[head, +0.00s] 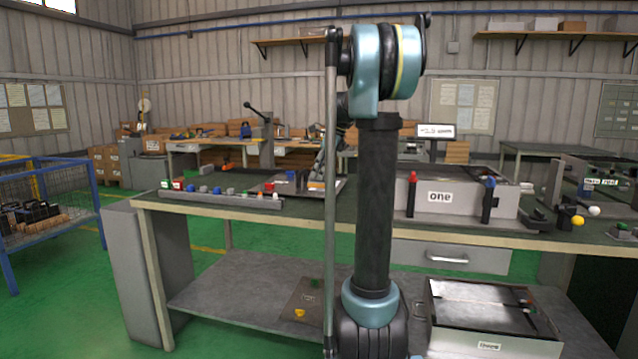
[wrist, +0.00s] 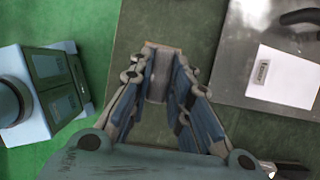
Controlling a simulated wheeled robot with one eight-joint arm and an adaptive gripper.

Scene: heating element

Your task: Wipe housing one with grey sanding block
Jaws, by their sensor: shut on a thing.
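Housing one (head: 455,199) is a grey box with a white "one" label, standing on the green-topped bench right of my arm's column. A red-topped and a blue-topped dark clamp stand at its front. My gripper (wrist: 157,74) is shut on the grey sanding block (wrist: 156,88), which shows between the fingers with a tan edge at its far end. In the head view my gripper is partly hidden behind my arm, over the bench to the left of housing one, apart from it. The block cannot be made out there.
A rail of small coloured parts (head: 220,199) runs along the bench's front left. A flat tray (head: 270,188) lies behind it. Another labelled box (head: 490,325) sits on the lower shelf. In the wrist view a grey metal surface with a white label (wrist: 284,78) lies at right.

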